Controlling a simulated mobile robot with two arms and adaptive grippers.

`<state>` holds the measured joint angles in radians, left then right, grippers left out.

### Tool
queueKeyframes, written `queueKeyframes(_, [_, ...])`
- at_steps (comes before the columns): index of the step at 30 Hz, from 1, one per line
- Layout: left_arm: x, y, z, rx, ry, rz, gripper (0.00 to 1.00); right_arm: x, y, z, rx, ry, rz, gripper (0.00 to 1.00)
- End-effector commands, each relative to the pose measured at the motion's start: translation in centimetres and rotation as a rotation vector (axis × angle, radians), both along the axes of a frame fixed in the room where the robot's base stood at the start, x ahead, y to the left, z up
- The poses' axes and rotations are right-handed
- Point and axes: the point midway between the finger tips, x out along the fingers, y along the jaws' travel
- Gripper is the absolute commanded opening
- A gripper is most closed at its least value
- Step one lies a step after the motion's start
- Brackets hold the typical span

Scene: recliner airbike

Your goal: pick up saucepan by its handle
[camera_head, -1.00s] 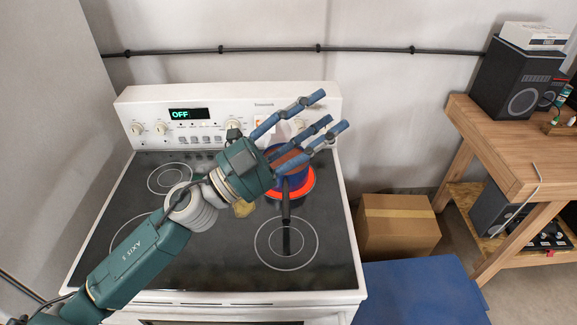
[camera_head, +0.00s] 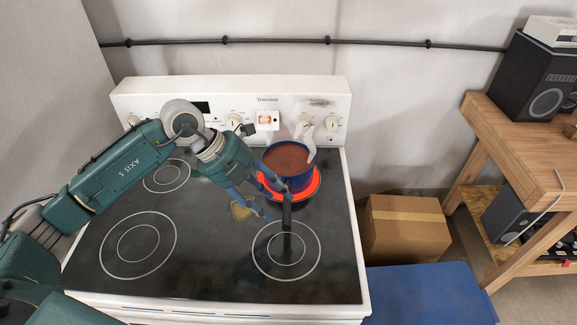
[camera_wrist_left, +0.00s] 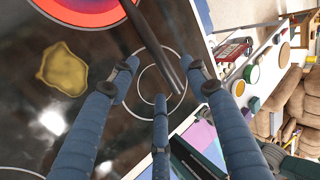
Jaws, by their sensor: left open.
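The blue saucepan (camera_head: 287,181) with brown contents sits upright on the glowing red rear right burner (camera_head: 313,189). Its dark handle (camera_head: 287,214) points toward the front of the stove. My left gripper (camera_head: 272,202) is open, with blue fingers pointing down and to the right beside the handle. In the left wrist view, the handle (camera_wrist_left: 152,45) appears between the spread fingertips (camera_wrist_left: 158,80); contact cannot be told. The pan's body is out of that view. My right gripper is not in view.
The black cooktop (camera_head: 190,245) has a yellow-brown spill (camera_head: 241,210) left of the handle. A white hook-shaped object (camera_head: 309,143) stands by the pan's right side. A cardboard box (camera_head: 405,230) and a wooden table (camera_head: 515,135) stand to the right.

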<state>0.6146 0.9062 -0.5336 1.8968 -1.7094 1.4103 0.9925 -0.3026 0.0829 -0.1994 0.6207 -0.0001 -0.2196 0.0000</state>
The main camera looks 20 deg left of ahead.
Motion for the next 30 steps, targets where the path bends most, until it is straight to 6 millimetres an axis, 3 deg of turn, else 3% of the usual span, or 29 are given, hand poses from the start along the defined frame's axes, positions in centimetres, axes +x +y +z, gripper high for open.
queueKeyframes(10, [0.7,-2.1,-2.9,-0.004,0.005,-0.002,0.47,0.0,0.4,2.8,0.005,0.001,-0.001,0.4])
queueKeyframes(15, [1.1,-2.9,-4.7,-0.002,0.001,-0.001,0.47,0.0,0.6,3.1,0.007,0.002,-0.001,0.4])
queueKeyframes(22, [1.2,-3.0,-5.0,-0.002,-0.002,-0.002,0.47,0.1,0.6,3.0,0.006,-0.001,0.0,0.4])
queueKeyframes(23, [1.2,-3.0,-5.0,-0.002,-0.002,-0.002,0.45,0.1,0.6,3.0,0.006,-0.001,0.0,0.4])
queueKeyframes(30, [1.2,-3.0,-5.0,-0.002,-0.002,-0.002,0.0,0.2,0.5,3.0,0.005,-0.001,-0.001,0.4])
